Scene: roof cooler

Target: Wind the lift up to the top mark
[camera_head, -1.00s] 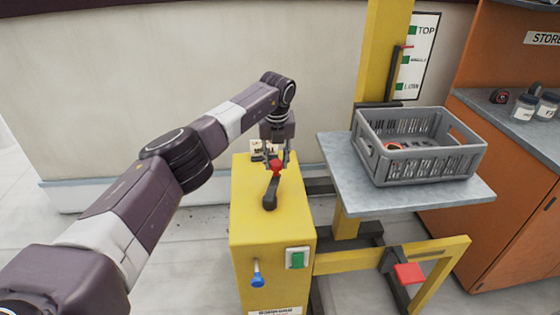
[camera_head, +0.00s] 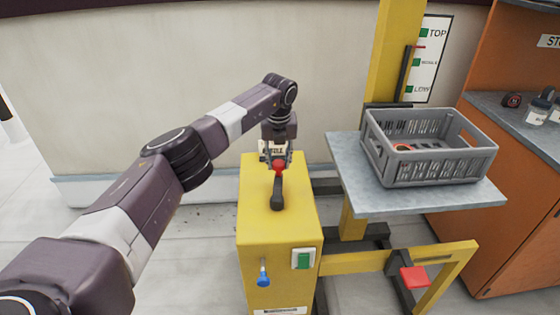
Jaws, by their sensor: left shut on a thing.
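The yellow winch box (camera_head: 262,228) stands in the middle with a dark crank arm (camera_head: 277,192) on its top. The crank has a red knob (camera_head: 279,166) and points away from me, toward the wall. My left gripper (camera_head: 278,161) comes down from above and is shut on the red knob. The lift's grey platform (camera_head: 345,165) carries a grey crate (camera_head: 440,168) with items inside. On the yellow mast (camera_head: 392,60), a small red pointer (camera_head: 419,47) sits between the TOP mark (camera_head: 424,33) and the middle mark on the scale board (camera_head: 431,75). My right gripper is not in view.
The box front has a green switch (camera_head: 303,259) and a blue-tipped lever (camera_head: 263,280). A red pedal (camera_head: 413,277) sits by the lift's yellow base frame. An orange cabinet (camera_head: 500,225) with jars on its counter stands at right. The floor left of the box is clear.

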